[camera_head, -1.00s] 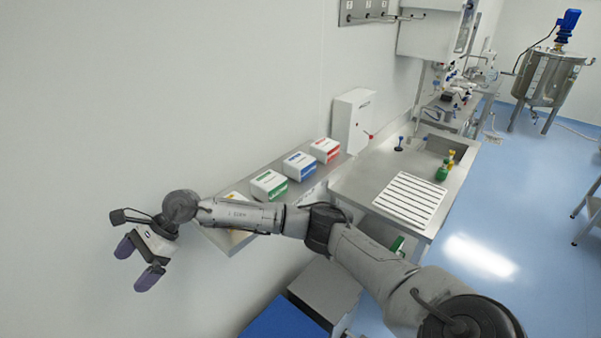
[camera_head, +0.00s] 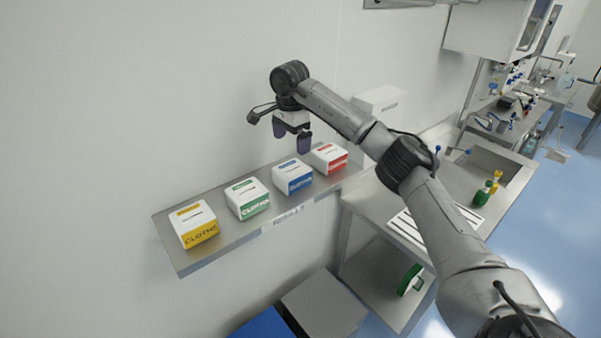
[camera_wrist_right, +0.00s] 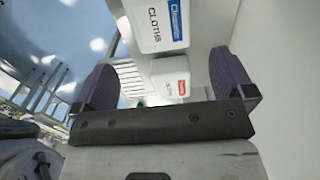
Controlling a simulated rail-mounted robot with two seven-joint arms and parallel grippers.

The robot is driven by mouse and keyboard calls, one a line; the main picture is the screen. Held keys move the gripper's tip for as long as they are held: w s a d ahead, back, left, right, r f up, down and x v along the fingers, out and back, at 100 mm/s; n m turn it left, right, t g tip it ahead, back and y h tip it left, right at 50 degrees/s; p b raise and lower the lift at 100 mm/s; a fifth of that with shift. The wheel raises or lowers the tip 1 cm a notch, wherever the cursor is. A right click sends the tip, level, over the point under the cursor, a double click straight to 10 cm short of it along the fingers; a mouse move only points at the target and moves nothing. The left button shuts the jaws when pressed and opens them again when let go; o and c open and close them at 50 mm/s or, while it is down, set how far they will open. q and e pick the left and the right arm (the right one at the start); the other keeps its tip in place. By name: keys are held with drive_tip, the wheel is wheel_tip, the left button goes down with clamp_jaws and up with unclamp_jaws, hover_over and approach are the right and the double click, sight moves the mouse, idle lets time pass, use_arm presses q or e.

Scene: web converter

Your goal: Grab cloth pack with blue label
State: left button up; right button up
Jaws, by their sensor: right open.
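The cloth pack with the blue label (camera_head: 293,177) sits on a steel wall shelf, between the green-labelled pack (camera_head: 247,198) and the red-labelled pack (camera_head: 328,158). My right gripper (camera_head: 292,143) is open and empty, above and behind the blue pack in the head view, fingers pointing down. In the right wrist view the blue-labelled pack (camera_wrist_right: 157,24) shows at the top, beyond the two purple fingers (camera_wrist_right: 167,84). The red-labelled pack (camera_wrist_right: 171,77) shows between the fingers, farther off. My left gripper is not in view.
A yellow-labelled pack (camera_head: 194,225) stands at the left end of the shelf (camera_head: 188,264). A white wall runs behind the shelf.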

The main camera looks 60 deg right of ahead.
sight(292, 168)
drive_tip(key=f, duration=0.5)
drive_tip(key=shift+a+f, duration=0.2)
drive_tip(key=shift+f, duration=0.95)
drive_tip(key=f+p, duration=0.1)
drive_tip(key=f, duration=0.3)
drive_tip(key=shift+d+f+p, duration=0.2)
drive_tip(key=shift+p, duration=0.15)
drive_tip(key=shift+f, duration=0.45)
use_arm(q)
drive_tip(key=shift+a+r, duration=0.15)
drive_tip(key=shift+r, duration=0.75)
use_arm(e)
drive_tip(key=shift+c, duration=0.3)
drive_tip(key=c, duration=0.3)
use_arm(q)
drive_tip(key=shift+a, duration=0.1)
use_arm(e)
drive_tip(key=c, duration=0.4)
drive_tip(key=shift+r, duration=0.1)
